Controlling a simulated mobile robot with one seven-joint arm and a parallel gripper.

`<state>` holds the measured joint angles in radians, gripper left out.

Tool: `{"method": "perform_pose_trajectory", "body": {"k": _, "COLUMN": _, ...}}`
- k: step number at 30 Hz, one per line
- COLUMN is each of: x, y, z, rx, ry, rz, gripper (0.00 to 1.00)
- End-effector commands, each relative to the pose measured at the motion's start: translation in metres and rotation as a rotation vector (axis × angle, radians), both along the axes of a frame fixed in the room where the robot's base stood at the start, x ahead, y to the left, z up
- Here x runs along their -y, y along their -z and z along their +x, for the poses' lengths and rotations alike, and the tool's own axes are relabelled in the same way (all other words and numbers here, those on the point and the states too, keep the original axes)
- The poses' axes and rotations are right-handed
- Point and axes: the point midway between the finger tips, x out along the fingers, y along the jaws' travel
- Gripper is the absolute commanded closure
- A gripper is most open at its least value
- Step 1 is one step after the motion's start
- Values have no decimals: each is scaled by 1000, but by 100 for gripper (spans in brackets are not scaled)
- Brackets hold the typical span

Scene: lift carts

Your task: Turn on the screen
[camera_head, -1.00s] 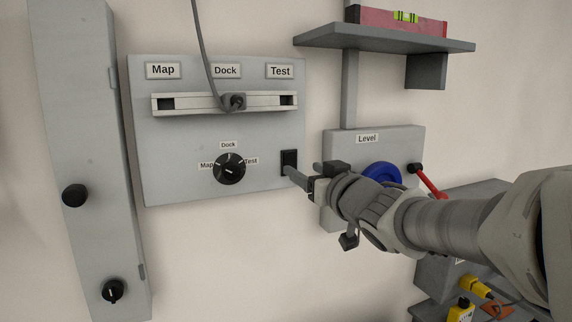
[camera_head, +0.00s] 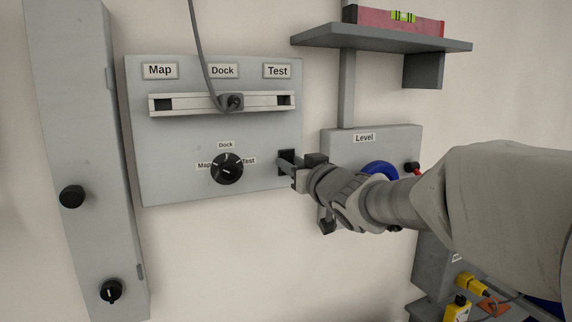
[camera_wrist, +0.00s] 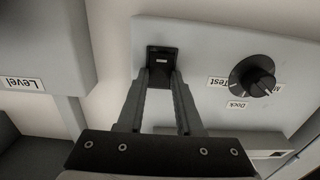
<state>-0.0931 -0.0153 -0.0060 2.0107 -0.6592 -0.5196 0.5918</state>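No screen is plainly visible. A small black switch (camera_head: 287,155) is at the lower right of the grey wall panel (camera_head: 180,125). In the wrist view the switch (camera_wrist: 162,58) shows as a dark square with a pale mark. My gripper (camera_wrist: 161,76) has a clear gap between its fingers, with nothing held. Its fingertips lie at the switch's lower edge; I cannot tell whether they touch it. In the head view my gripper (camera_head: 286,164) covers part of the switch.
The panel has a black knob (camera_head: 227,169) marked Map, Dock and Test, and a slotted rail (camera_head: 190,103) with a cabled plug (camera_head: 231,102). A Level box (camera_head: 335,145) with a blue wheel (camera_head: 380,169) is close on the right. A shelf (camera_head: 380,40) is above.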

Motion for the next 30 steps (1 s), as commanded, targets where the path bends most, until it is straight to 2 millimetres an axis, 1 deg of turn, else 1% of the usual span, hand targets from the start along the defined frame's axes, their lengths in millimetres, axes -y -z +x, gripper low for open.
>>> {"method": "perform_pose_trajectory", "body": {"k": 1, "x": 0, "y": 0, "z": 0, "rx": 0, "ry": 0, "rz": 0, "gripper": 78}}
{"method": "perform_pose_trajectory", "body": {"k": 3, "x": 0, "y": 0, "z": 0, "rx": 0, "ry": 0, "rz": 0, "gripper": 91}}
{"method": "perform_pose_trajectory", "body": {"k": 5, "x": 0, "y": 0, "z": 0, "rx": 0, "ry": 0, "rz": 0, "gripper": 100}}
{"method": "perform_pose_trajectory", "body": {"k": 14, "x": 0, "y": 4, "z": 0, "rx": 12, "ry": 0, "rz": 5, "gripper": 100}}
{"method": "perform_pose_trajectory", "body": {"k": 18, "x": 0, "y": 8, "z": 0, "rx": 45, "ry": 0, "rz": 20, "gripper": 100}}
{"method": "perform_pose_trajectory", "body": {"k": 30, "x": 0, "y": 11, "z": 0, "rx": 149, "ry": 0, "rz": 63, "gripper": 100}}
